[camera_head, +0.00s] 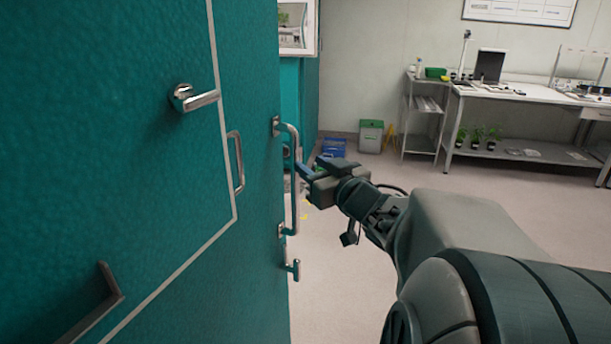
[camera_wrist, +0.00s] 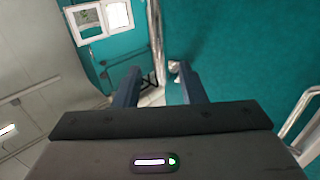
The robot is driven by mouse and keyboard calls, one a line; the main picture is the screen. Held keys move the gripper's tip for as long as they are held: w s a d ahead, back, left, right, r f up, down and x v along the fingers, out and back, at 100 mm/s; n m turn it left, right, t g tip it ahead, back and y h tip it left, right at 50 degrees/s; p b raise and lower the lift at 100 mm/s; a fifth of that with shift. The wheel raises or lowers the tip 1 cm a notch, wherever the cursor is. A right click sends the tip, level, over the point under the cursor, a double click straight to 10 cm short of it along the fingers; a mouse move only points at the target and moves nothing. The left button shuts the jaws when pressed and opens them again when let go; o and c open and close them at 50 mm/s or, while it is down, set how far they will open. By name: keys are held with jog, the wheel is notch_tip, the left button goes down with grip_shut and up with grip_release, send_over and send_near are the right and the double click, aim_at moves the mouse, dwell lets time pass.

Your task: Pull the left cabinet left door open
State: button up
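The teal cabinet (camera_head: 170,200) fills the left of the head view, seen at a steep angle. A tall chrome bar handle (camera_head: 293,180) stands upright near its far edge. My gripper (camera_head: 306,167) is beside this handle, with its blue fingers pointing toward it. In the wrist view the fingers of my gripper (camera_wrist: 157,78) are spread apart. The chrome bar (camera_wrist: 157,45) shows in the gap between them, closer to the right finger in places. Whether the fingers reach around the bar or touch it, I cannot tell. The cabinet face looks closed; its door edges are partly hidden.
A chrome lever (camera_head: 195,98), a shorter bar handle (camera_head: 237,162) and a dark handle (camera_head: 95,303) also project from the cabinet. A lower lever (camera_head: 292,268) sits below the tall bar. A lab bench (camera_head: 540,93) stands far right.

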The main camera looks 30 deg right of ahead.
jog(key=s, duration=0.6)
jog(key=shift+w, duration=0.1)
jog(key=w+a+f+m+g+h, duration=0.25)
jog(key=f+g+h, duration=0.25)
jog(key=f+g, duration=0.3)
jog(key=s+a+f+n+g+y, duration=0.1)
jog(key=s+a+f+g+y, duration=0.1)
jog(key=a, duration=0.6)
jog(key=s+a+f+n+g+y+p, duration=0.1)
jog(key=s+a+f+g+y, duration=0.1)
jog(key=s+a+f+g, duration=0.3)
jog(key=s+a+f, duration=0.1)
jog(key=s+a, duration=0.1)
jog(key=s, duration=0.2)
jog(key=shift+s+a+f+y, duration=0.15)
jog(key=shift+a+f+y, duration=0.15)
jog(key=shift+a, duration=0.1)
jog(key=shift+d, duration=0.1)
